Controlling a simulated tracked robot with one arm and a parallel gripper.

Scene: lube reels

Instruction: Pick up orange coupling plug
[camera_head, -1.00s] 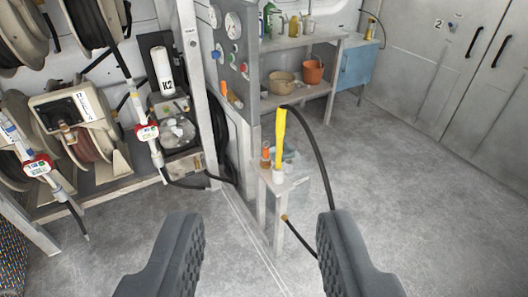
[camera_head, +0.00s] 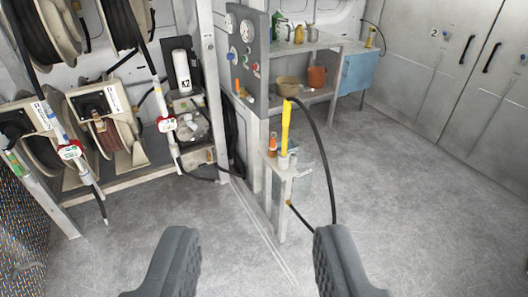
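A small orange piece (camera_head: 272,146) stands upright on the small white stand (camera_head: 293,172), to the left of a yellow upright handle (camera_head: 286,127). It looks like the orange coupling plug, but it is too small to make out in detail. Another orange piece (camera_head: 237,86) is on the grey gauge panel (camera_head: 246,50). My gripper (camera_head: 257,240) is open and empty, its two dark grey fingers wide apart. It is in the foreground, clear of the stand and well short of the orange piece.
Hose reels (camera_head: 110,130) and hanging hoses with nozzles fill the rack at the left. A black hose (camera_head: 324,150) arches down from the yellow handle at the stand's right. A shelf (camera_head: 310,95) with pots stands behind. The grey floor (camera_head: 410,220) at the right is clear.

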